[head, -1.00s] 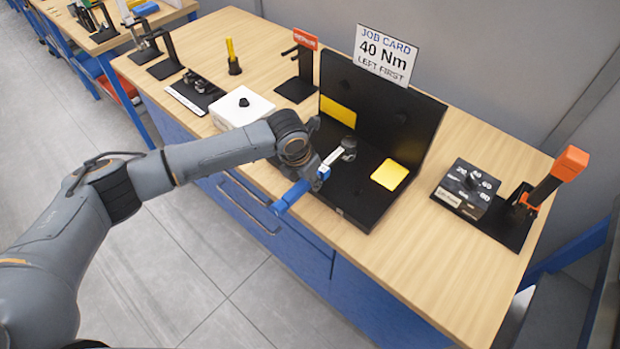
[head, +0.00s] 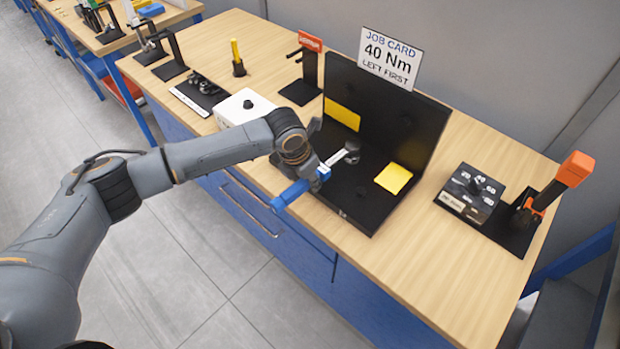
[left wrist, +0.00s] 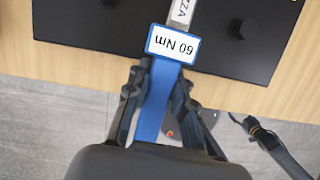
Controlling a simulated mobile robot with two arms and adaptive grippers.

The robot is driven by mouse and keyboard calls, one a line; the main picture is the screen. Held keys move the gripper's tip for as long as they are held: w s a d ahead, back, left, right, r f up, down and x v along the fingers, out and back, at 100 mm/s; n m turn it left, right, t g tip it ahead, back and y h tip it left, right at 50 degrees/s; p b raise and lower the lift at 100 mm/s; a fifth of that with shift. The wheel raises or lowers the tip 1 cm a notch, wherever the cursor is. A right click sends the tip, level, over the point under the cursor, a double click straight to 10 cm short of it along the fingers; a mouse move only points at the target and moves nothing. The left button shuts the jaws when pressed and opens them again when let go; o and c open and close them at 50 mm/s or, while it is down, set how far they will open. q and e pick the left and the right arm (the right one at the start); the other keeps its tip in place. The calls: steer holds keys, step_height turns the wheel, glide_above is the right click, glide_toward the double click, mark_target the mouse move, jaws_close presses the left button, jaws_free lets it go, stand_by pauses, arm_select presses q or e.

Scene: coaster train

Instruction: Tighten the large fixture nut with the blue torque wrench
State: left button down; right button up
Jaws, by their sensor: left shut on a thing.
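My left gripper (head: 314,180) is shut on the blue torque wrench (head: 287,196) by its blue body; it also shows in the left wrist view (left wrist: 163,95). The wrench's blue-framed label (left wrist: 173,45) reads 60 Nm, upside down. Its pale shaft (head: 337,158) reaches over the black fixture (head: 352,208), with the dark head (head: 351,153) above the base, left of the yellow pad. I cannot tell whether the head touches a nut; any nut under it is hidden. A dark round knob or nut (left wrist: 243,28) shows to its right. What seems my right gripper (left wrist: 255,125) is small and unclear.
The job card (head: 388,56) reads 40 Nm, LEFT FIRST. A dial block (head: 470,192) and an orange-handled tool (head: 570,172) stand to the right. A white box (head: 243,107) and stands (head: 302,85) lie left and behind. The bench's front right is clear.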

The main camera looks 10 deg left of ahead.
arm_select(q)
steer(key=shift+w+a+r+m, duration=0.15)
steer(key=shift+w+a+m, duration=0.25)
steer(key=shift+w, duration=0.1)
stand_by(0.3)
steer(key=shift+w+a+m+b, duration=0.35)
steer(key=shift+a+m+b, duration=0.05)
steer(key=shift+b, duration=2.55)
stand_by(0.4)
steer(key=shift+r+p, duration=1.95)
steer(key=shift+r, duration=0.35)
steer(key=shift+s+d+f+n+p, duration=0.2)
steer(key=shift+d+f+n+p, duration=0.25)
steer(key=shift+p, duration=0.3)
